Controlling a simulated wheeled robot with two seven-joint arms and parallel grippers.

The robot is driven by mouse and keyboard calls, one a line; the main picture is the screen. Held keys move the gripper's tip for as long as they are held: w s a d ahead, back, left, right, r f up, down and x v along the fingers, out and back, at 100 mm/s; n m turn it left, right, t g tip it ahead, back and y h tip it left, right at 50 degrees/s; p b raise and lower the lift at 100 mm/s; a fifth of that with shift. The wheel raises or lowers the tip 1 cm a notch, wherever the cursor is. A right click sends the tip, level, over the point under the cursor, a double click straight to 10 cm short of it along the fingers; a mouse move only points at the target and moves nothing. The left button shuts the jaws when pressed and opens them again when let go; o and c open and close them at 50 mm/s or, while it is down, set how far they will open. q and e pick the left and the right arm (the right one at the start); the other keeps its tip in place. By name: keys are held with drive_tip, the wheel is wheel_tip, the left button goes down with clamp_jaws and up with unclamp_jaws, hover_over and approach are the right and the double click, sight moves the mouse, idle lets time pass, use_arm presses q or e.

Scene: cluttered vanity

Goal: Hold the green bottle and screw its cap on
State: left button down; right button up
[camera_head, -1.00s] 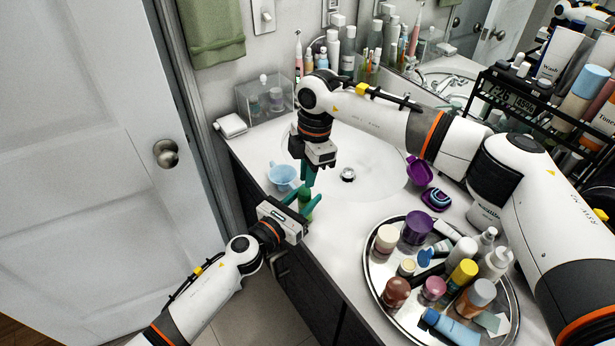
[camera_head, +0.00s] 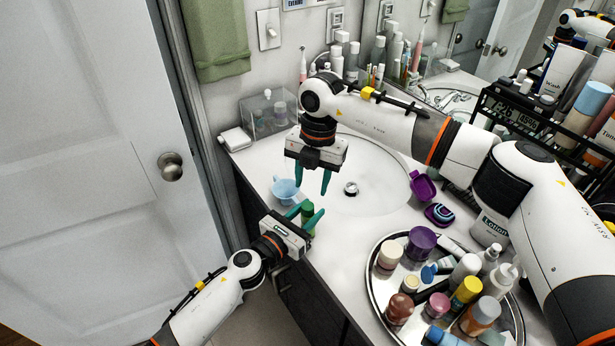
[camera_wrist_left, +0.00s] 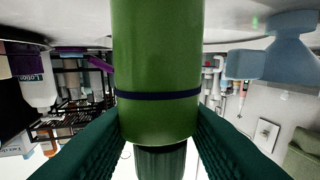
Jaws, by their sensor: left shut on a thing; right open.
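The green bottle (camera_head: 307,221) stands upright near the front edge of the counter, partly hidden by my left fingers. My left gripper (camera_head: 304,217) is shut on it from the front. In the left wrist view, which is upside down, the bottle body (camera_wrist_left: 158,60) fills the middle, with a dark blue line around it. A dark green ribbed cap (camera_wrist_left: 160,163) sits at the bottle's top end, in line with it; I cannot tell how tight it is. My right gripper (camera_head: 313,188) is open and empty, pointing down, just above and behind the bottle.
The sink basin (camera_head: 375,180) lies behind.

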drive_tip(key=n, duration=1)
drive_tip(key=shift+a+n, duration=0.15)
drive_tip(key=shift+n, duration=0.25)
drive_tip(key=n, duration=1.2)
drive_tip(key=shift+a+r+n, duration=0.1)
drive_tip(key=shift+n, duration=0.2)
drive_tip(key=n, duration=0.6)
drive_tip(key=shift+h, duration=0.3)
drive_tip(key=n, duration=0.6)
drive_tip(key=shift+a+n, duration=0.15)
drive_tip(key=shift+n, duration=0.15)
drive_tip(key=n, duration=0.6)
drive_tip(key=shift+r, duration=0.1)
drive_tip(key=n, duration=0.5)
drive_tip(key=shift+a+t, duration=0.1)
drive_tip(key=shift+t, duration=0.2)
